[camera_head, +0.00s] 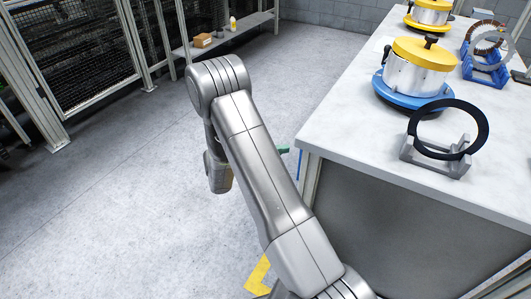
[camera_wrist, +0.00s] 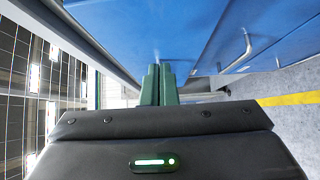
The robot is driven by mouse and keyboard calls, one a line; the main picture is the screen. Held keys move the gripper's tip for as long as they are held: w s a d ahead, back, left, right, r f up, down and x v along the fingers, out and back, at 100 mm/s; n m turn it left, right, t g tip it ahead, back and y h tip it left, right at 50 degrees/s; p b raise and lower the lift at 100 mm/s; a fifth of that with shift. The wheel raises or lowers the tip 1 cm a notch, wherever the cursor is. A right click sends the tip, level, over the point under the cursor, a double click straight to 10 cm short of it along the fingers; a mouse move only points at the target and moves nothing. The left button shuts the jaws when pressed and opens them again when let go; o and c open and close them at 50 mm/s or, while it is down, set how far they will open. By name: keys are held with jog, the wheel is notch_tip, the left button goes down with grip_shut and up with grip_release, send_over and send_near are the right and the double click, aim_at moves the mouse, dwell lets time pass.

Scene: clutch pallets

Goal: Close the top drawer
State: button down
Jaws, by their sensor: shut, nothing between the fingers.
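Blue drawer fronts (camera_wrist: 150,25) fill the upper part of the wrist view, with a diagonal seam between panels. A metal bar handle (camera_wrist: 240,52) stands out from the panel on the right. I cannot tell which panel is the top drawer or how far it is open. My gripper (camera_wrist: 158,72) has green fingers, shut together and empty, pointing at the blue front; contact is unclear. In the head view a green fingertip (camera_head: 283,150) shows beside my arm, near a thin blue edge (camera_head: 299,164) below the worktop. My arm hides most of the gripper there.
The white worktop (camera_head: 345,120) carries a blue-and-yellow clutch housing (camera_head: 412,68), a black ring (camera_head: 482,130) on a grey stand and blue holders (camera_head: 485,68). A low bench (camera_head: 225,34) and mesh fencing (camera_head: 75,55) stand at the back left. The floor (camera_head: 100,200) on the left is clear.

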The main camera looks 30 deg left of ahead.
jog(key=shift+w+d, duration=0.1)
jog(key=shift+d, duration=2.15)
jog(key=d+b, duration=0.3)
jog(key=d, duration=0.1)
jog(key=shift+d+f, duration=0.15)
jog(key=shift+d, duration=0.3)
